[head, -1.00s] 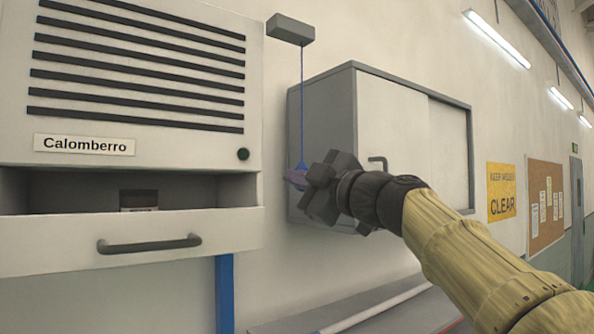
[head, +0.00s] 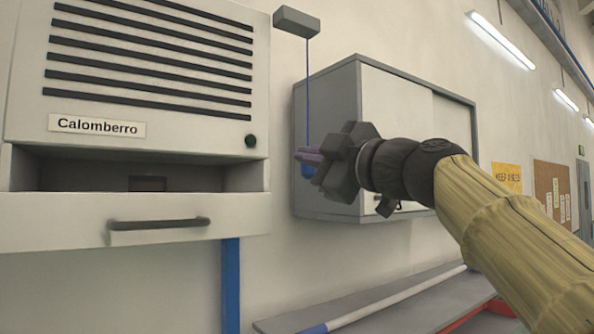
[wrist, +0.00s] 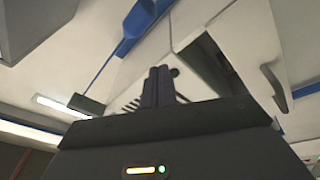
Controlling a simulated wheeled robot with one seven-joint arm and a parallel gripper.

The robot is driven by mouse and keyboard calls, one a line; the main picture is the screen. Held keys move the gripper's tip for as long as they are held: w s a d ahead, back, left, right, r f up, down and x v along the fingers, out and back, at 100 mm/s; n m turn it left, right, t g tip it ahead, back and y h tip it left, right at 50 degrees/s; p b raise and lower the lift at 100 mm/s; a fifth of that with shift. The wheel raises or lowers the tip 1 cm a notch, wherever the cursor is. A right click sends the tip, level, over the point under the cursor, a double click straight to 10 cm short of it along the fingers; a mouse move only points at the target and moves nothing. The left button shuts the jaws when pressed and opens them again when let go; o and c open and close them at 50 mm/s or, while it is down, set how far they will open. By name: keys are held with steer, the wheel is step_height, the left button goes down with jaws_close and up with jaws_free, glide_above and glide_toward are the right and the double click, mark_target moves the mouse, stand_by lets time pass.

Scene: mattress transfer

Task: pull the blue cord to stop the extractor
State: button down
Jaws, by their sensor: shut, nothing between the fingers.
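The blue cord (head: 308,90) hangs from a small grey box (head: 297,21) on the wall. Its blue handle (head: 307,172) shows just below my fingers in the head view, partly hidden by them. My gripper (head: 308,156) is shut and empty, pointing left across the cord's line. In the wrist view my closed fingers (wrist: 158,85) stand upright, and the blue handle (wrist: 137,20) is above and left of them, apart from them. The extractor (head: 30,125) is the white machine labelled Calomberro, with dark slats and a dark round button (head: 250,140).
A grey wall cabinet (head: 325,125) stands close behind my gripper and wrist. The extractor's drawer front with a dark handle (head: 160,223) is at lower left. A grey bench (head: 360,298) runs along the wall below. The wall between extractor and cabinet is clear.

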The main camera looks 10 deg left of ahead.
steer(key=b+v, duration=0.2)
steer(key=v, duration=0.2)
steer(key=shift+s+r, duration=0.1)
steer(key=shift+s, duration=0.15)
steer(key=shift+w, duration=0.15)
steer(key=w+d+f+m+h, duration=0.2)
steer(key=w+f+m+h, duration=0.15)
steer(key=f, duration=0.55)
steer(key=w+d+f+m+h, duration=0.2)
steer(key=w+f+m, duration=0.15)
steer(key=f, duration=0.45)
steer(key=w+d+f+m+h, duration=0.2)
steer(key=w+f+m+h, duration=0.15)
steer(key=f, duration=0.55)
steer(key=s+d+f+m+g+h, duration=0.1)
steer(key=d+f+m+g+h, duration=0.2)
steer(key=f, duration=0.6)
steer(key=s+d+f+m+h, duration=0.1)
steer(key=d+f+m, duration=0.25)
steer(key=f, duration=0.65)
steer(key=s+d+f+m+g+h, duration=0.1)
steer(key=s+d+f, duration=0.4)
steer(key=s+f, duration=0.5)
steer(key=s+d+f+m+g+h, duration=0.2)
steer(key=s+d+f+m+g, duration=0.2)
steer(key=s+f, duration=0.6)
step_height(320, 180, down, 3)
steer(key=shift+d+r+m+g+h, duration=0.2)
steer(key=shift+d+m+g+h, duration=0.1)
steer(key=shift+d+g, duration=0.25)
